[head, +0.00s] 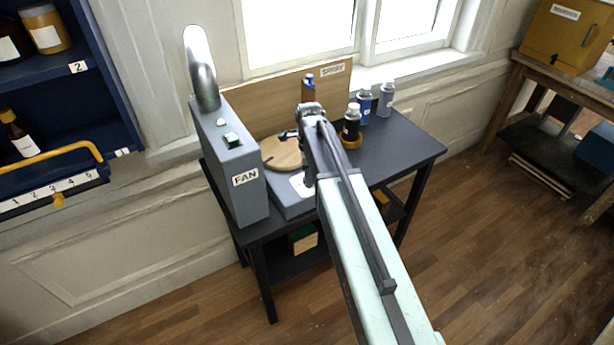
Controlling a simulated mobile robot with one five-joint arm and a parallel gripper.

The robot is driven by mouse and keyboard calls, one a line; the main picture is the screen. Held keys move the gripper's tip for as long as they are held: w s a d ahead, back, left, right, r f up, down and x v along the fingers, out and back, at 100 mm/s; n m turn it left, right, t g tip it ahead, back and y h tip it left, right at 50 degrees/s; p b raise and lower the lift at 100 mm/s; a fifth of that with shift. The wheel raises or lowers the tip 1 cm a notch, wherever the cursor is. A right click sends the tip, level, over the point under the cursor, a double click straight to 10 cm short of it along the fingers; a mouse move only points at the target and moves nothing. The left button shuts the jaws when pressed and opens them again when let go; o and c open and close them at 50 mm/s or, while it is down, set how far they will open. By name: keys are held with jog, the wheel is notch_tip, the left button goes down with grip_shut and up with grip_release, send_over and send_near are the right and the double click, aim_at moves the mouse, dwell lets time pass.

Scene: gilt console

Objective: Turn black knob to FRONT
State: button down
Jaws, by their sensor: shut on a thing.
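My gripper (308,178) points down over a low grey box with a white plate (299,184) on the dark table. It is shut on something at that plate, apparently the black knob. The knob itself is hidden behind my gripper and arm, so its pointing direction cannot be told. No FRONT marking can be read.
A grey FAN box (231,170) with a green switch (232,139) and a metal pipe stands close on the left. A round wooden disc (282,152) lies behind. Several bottles, including a blue one (364,105), stand at the table's back right. The table's right part (405,150) is clear.

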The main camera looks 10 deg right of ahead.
jog(key=n, duration=0.4)
jog(key=shift+s+n, duration=0.15)
jog(key=shift+n, duration=0.25)
jog(key=n, duration=0.3)
jog(key=shift+n, duration=0.3)
jog(key=n, duration=0.4)
jog(key=shift+d, duration=0.1)
jog(key=n, duration=0.8)
jog(key=shift+n, duration=0.3)
jog(key=n, duration=0.3)
jog(key=shift+n, duration=0.4)
jog(key=n, duration=0.4)
jog(key=shift+n, duration=1.7)
